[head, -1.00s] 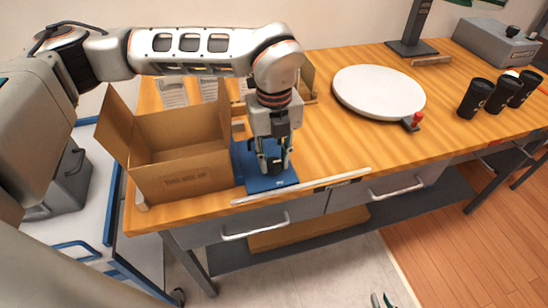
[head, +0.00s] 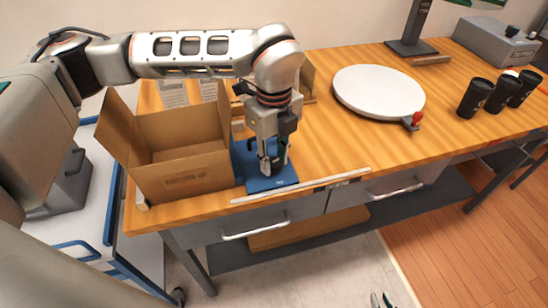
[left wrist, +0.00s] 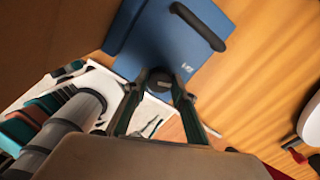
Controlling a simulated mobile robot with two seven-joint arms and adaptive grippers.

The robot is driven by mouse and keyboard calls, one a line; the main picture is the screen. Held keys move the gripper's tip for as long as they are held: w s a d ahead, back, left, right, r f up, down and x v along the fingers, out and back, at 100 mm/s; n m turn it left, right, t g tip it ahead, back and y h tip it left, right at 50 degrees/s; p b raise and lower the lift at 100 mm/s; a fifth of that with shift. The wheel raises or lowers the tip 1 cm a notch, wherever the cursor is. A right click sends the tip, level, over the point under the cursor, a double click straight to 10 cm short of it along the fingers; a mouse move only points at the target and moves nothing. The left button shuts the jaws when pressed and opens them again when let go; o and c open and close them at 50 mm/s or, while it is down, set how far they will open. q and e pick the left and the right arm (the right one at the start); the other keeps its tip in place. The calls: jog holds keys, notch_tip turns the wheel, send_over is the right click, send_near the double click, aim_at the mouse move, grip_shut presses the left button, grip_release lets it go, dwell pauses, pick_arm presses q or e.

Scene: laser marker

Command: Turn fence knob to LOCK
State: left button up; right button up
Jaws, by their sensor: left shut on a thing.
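The blue fixture (head: 279,182) lies flat on the workbench near its front edge, beside the cardboard box. In the left wrist view its blue plate (left wrist: 160,40) carries a black bar handle and a dark round knob (left wrist: 158,81). My left gripper (head: 270,168) points down over the fixture, with a finger on each side of the knob, shut on it. The fingers hide part of the knob, and I cannot read any LOCK mark. My right gripper (head: 381,300) shows only its fingertips at the bottom edge of the head view, apart and empty.
An open cardboard box (head: 190,185) stands close left of the fixture. A pale strip (head: 300,186) lies along the front edge. A round white disc (head: 378,92) with a red knob (head: 417,118) stands right. Black cups (head: 475,97) are further right. Bench between is clear.

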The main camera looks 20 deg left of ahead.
aim_at(274, 162)
pick_arm(q)
jog(key=o, duration=1.1)
notch_tip(274, 162, up, 12)
jog(key=shift+r, duration=0.1)
